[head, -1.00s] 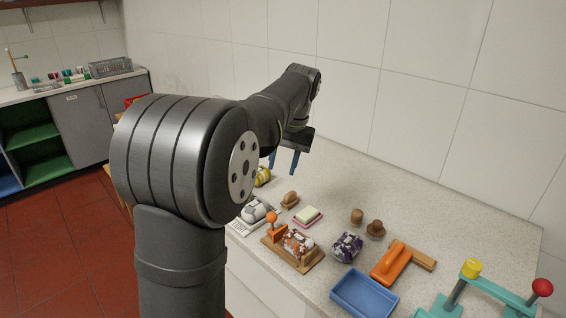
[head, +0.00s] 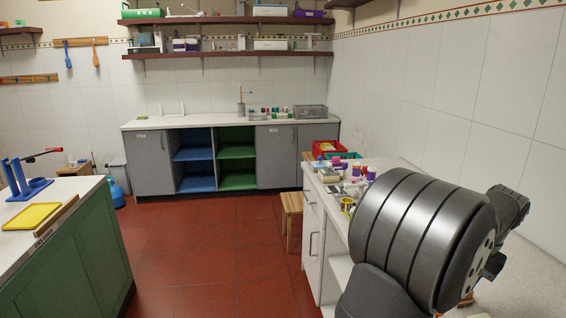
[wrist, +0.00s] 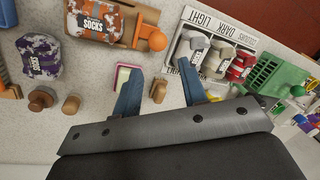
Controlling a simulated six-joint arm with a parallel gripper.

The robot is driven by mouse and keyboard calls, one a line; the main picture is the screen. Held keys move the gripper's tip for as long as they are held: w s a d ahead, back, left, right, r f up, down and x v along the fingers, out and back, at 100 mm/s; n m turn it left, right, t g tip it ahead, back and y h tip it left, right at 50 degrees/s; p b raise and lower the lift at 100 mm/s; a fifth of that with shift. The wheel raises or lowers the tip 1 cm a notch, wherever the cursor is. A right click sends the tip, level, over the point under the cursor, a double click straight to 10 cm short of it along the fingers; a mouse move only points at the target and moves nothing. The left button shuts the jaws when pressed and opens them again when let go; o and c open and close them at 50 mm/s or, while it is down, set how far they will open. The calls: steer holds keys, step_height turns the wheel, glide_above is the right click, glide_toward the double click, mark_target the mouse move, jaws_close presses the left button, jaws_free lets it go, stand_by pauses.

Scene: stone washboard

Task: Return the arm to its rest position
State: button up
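My arm (head: 420,235) fills the lower right of the head view, over the right-hand counter (head: 535,275). My gripper (wrist: 162,80) shows in the wrist view with its two blue fingers spread apart and nothing between them. It is above the speckled counter, pointing toward the items on it. A pink-edged soap dish (wrist: 122,78) lies by the left finger. A small brown knob-like piece (wrist: 159,91) is seen between the fingers. The gripper cannot be made out in the head view.
In the wrist view, an orange socks bundle (wrist: 100,20), a purple socks bundle (wrist: 38,55), a LIGHT/DARK sorting tray (wrist: 212,22) and a green basket (wrist: 268,78) lie around the gripper. A wooden stool (head: 290,215) and open red floor (head: 215,255) are left of the counter.

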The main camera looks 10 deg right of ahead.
steer(key=f, duration=0.3)
steer(key=w+f, duration=0.1)
steer(key=f, duration=0.2)
steer(key=a+f, duration=0.1)
steer(key=f, duration=0.2)
steer(key=shift+w+f, duration=0.3)
steer(key=shift+f, duration=0.1)
steer(key=shift+s, duration=0.15)
steer(key=o, duration=1.3)
steer(key=shift+c, duration=0.2)
steer(key=shift+o, duration=0.4)
steer(key=shift+r+n, duration=0.3)
steer(key=shift+r, duration=0.2)
step_height(320, 180, up, 15)
steer(key=s+n+g+h, duration=0.1)
steer(key=s+n, duration=0.1)
steer(key=n, duration=0.9)
step_height(320, 180, down, 10)
steer(key=shift+w, duration=0.2)
step_height(320, 180, up, 10)
steer(key=shift+s, duration=0.2)
